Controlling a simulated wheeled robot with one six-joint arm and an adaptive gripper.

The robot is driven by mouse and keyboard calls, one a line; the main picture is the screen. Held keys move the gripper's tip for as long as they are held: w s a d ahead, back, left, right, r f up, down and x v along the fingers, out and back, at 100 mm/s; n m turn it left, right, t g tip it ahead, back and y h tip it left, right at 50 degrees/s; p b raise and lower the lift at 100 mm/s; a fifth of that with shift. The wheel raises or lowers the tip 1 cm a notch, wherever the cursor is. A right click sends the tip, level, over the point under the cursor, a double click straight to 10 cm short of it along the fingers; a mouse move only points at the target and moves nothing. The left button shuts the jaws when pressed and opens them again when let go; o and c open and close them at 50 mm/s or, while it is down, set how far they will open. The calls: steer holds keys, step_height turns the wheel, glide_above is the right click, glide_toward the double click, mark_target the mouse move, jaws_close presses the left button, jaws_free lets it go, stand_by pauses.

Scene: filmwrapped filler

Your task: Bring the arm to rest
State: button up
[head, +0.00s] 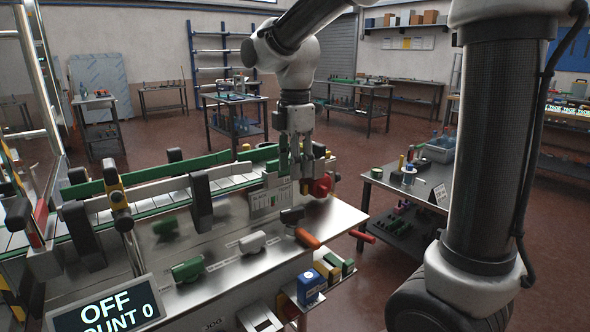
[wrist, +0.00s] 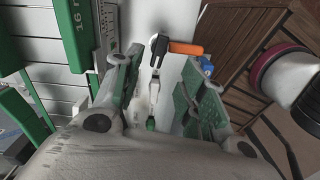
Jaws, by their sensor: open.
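My arm reaches over the filling machine (head: 350,215) from the upper right in the head view. My gripper (head: 304,180) points down above the machine's far right part, beside a red knob (head: 321,187). In the wrist view my gripper (wrist: 160,68) has its two fingers spread apart, with nothing held between them. Beyond the fingers lies a black lever with an orange handle (wrist: 185,48). The same orange handle (head: 307,238) shows in the head view, below my gripper and apart from it.
Green guide rails (head: 205,160) and black posts (head: 201,195) stand left of my gripper. A display (head: 108,303) reads OFF and COUNT 0. White (head: 252,242) and green (head: 187,270) handles sit on the front panel.

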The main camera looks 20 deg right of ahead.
steer(key=s+d+m+t, duration=0.4)
steer(key=s+d+m, duration=1)
steer(key=s+m, duration=0.5)
steer(key=shift+m, duration=0.3)
steer(key=shift+d+r, duration=0.1)
stand_by(0.9)
